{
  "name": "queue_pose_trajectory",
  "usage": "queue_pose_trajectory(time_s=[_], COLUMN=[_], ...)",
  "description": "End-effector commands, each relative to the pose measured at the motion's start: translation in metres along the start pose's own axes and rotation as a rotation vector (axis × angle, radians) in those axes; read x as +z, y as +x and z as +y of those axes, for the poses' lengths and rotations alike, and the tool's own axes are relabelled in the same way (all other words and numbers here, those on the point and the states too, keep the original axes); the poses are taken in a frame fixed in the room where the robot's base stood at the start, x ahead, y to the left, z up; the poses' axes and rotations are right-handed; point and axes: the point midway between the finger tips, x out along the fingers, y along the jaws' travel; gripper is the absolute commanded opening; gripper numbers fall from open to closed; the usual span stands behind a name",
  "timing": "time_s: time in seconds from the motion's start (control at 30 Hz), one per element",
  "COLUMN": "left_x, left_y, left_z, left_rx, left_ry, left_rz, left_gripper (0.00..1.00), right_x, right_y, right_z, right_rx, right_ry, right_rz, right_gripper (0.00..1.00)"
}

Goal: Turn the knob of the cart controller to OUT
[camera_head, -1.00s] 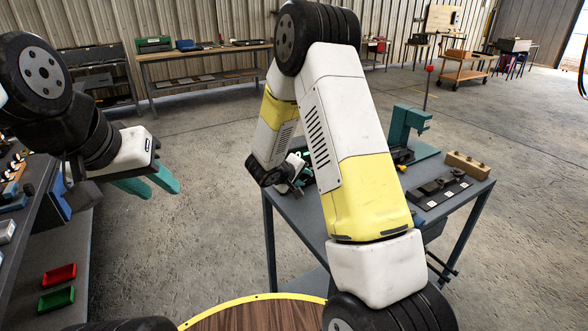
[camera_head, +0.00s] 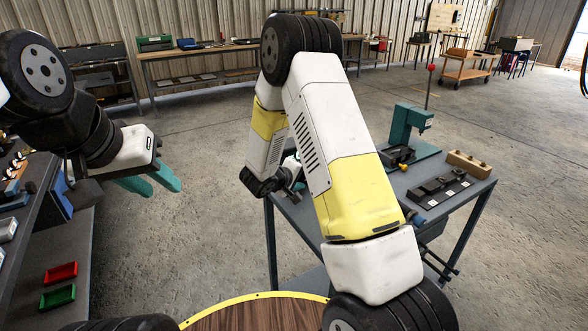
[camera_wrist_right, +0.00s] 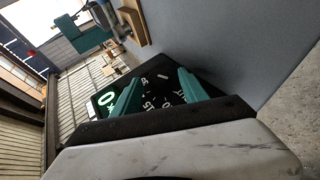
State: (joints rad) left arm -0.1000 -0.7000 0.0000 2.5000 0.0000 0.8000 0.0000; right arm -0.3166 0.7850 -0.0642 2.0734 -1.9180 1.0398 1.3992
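The cart controller shows in the right wrist view as a black panel (camera_wrist_right: 152,82) with white dial markings and a lit green-and-white display (camera_wrist_right: 107,99). My right gripper (camera_wrist_right: 160,80) is open, its two teal fingers apart and pointing at the dial face. I cannot make out the knob clearly against the black panel, nor tell whether a finger touches it. In the head view my right arm hides most of the controller and the right gripper. My left gripper (camera_head: 155,182) is open and empty at the left, beside the left bench.
The grey cart (camera_head: 440,222) also bears a teal press (camera_head: 402,130), a black fixture strip (camera_head: 440,188) and a wooden block (camera_head: 468,164). Open floor lies between.

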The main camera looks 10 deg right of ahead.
Motion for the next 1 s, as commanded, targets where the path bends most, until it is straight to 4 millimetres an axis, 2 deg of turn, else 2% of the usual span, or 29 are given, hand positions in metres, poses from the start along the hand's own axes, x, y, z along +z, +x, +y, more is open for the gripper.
queue_pose_trajectory(time_s=[0.33, 0.47, 0.7, 0.83, 1.0], left_x=[0.000, 0.000, 0.000, 0.000, 0.000], left_y=[0.000, 0.000, 0.000, 0.000, 0.000], left_z=[0.000, 0.000, 0.000, 0.000, 0.000], left_rx=[0.000, 0.000, 0.000, 0.000, 0.000], left_ry=[0.000, 0.000, 0.000, 0.000, 0.000], left_rz=[0.000, 0.000, 0.000, 0.000, 0.000], left_gripper=[0.36, 0.36, 0.36, 0.36, 0.36], right_x=[-0.001, -0.001, -0.001, -0.001, 0.000], right_y=[-0.004, -0.020, -0.061, -0.074, -0.078], right_z=[0.000, 0.001, 0.000, 0.000, 0.000], right_rx=[0.000, -0.001, -0.001, 0.000, 0.000], right_ry=[0.001, 0.001, 0.001, 0.000, 0.000], right_rz=[0.002, 0.004, 0.004, 0.003, 0.000], right_gripper=[0.51, 0.51, 0.51, 0.51, 0.51])
